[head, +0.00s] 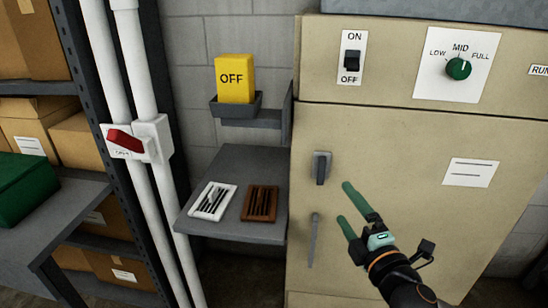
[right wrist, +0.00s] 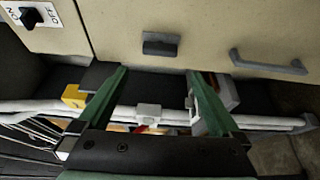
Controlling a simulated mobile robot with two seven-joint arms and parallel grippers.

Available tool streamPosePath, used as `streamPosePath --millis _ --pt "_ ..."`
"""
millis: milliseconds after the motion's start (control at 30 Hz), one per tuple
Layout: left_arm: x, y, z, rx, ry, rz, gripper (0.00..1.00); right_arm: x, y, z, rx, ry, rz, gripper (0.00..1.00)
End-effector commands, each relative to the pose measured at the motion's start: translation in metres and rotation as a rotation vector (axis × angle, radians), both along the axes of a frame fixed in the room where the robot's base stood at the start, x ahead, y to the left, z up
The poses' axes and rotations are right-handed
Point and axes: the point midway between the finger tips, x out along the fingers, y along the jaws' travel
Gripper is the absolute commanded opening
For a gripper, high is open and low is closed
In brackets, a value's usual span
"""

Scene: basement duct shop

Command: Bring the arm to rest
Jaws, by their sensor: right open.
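My right gripper (head: 345,204) is open and empty, its two green fingers apart in front of the beige cabinet door (head: 400,140). The fingertips are just right of the dark door latch (head: 321,168) and the grey bar handle (head: 313,240). I cannot tell whether any finger touches the door. In the right wrist view the gripper (right wrist: 157,72) has nothing between its fingers; the latch (right wrist: 160,45) and bar handle (right wrist: 268,62) lie beyond them. The door looks closed. My left gripper is not in view.
A grey shelf (head: 231,233) holds a white vent (head: 228,190) and a brown vent (head: 274,191). Above is a yellow OFF block (head: 236,75) in a holder. A red lever (head: 124,140) sits by white pipes. The cabinet top has a switch (head: 352,61) and green knob (head: 458,68).

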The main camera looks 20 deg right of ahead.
Motion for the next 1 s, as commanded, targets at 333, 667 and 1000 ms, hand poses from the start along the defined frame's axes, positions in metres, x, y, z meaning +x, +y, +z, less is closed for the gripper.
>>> streamPosePath --millis 333,667,1000 --pt "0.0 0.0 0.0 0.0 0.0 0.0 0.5 -0.009 0.008 -0.089 0.275 0.171 -0.012 1.0" --pt "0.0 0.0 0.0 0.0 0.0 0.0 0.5 -0.096 0.1 -0.289 1.141 0.529 -0.17 1.0" --pt "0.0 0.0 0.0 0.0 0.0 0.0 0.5 -0.144 0.16 -0.342 1.525 0.618 -0.305 1.0"
